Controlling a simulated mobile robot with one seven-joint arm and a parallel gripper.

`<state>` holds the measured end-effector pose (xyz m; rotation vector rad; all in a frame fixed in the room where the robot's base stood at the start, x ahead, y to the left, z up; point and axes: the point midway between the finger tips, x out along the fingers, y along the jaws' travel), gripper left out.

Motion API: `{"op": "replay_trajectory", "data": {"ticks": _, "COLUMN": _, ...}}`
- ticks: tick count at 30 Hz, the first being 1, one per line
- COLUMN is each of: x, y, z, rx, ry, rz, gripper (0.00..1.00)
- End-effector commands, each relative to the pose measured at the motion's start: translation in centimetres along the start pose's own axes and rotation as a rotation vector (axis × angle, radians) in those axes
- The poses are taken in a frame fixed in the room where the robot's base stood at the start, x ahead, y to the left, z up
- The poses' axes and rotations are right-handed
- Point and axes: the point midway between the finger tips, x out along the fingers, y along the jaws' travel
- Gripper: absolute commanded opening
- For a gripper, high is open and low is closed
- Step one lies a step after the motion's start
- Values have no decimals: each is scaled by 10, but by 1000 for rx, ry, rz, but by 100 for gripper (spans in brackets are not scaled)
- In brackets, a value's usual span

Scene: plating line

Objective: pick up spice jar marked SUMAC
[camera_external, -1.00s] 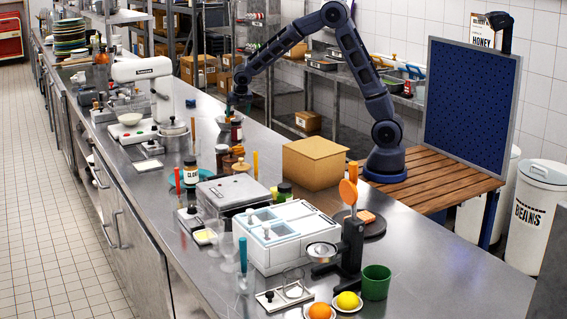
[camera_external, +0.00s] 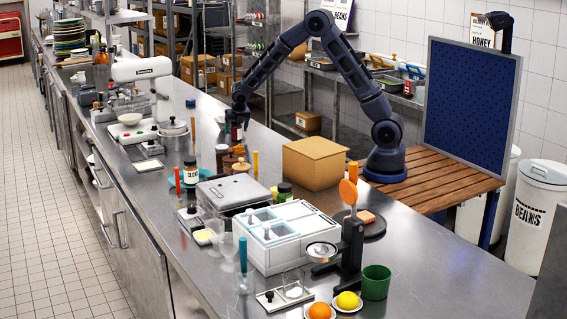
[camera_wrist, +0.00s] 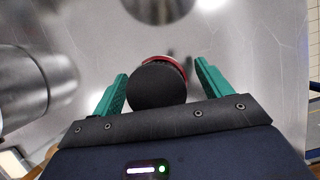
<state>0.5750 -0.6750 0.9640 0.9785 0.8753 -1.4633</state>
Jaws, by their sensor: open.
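A dark jar (camera_external: 237,134) stands on the steel counter, just under my gripper (camera_external: 238,120). Its label cannot be read, so I cannot tell from its marking whether it is SUMAC. In the wrist view I look down on its round black lid (camera_wrist: 157,86), with a red rim showing at its upper right. The green fingers of my gripper (camera_wrist: 161,74) are open, one on each side of the jar. A gap shows between the lid and each finger, wider on the right. Nothing is held.
A metal cylinder (camera_wrist: 36,84) stands left of my gripper in the wrist view, with a shiny round metal thing (camera_wrist: 157,8) beyond the jar. Outside, a jar labelled CLOVE (camera_external: 190,174), brown wooden pieces (camera_external: 238,164) and a cardboard box (camera_external: 314,163) stand nearer the camera.

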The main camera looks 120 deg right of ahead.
Motion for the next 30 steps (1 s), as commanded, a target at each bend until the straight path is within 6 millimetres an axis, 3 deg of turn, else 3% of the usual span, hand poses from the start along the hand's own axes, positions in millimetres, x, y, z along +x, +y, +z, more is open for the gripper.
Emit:
{"op": "replay_trajectory", "data": {"ticks": 8, "x": 7, "y": 0, "z": 0, "rx": 0, "ry": 0, "rz": 0, "gripper": 77}}
{"op": "replay_trajectory", "data": {"ticks": 17, "x": 7, "y": 0, "z": 0, "rx": 0, "ry": 0, "rz": 0, "gripper": 22}}
{"op": "replay_trajectory", "data": {"ticks": 26, "x": 4, "y": 0, "z": 2, "rx": 1, "ry": -1, "rz": 1, "gripper": 22}}
{"op": "replay_trajectory", "data": {"ticks": 30, "x": -9, "y": 0, "z": 8, "rx": 4, "ry": -2, "rz": 2, "gripper": 22}}
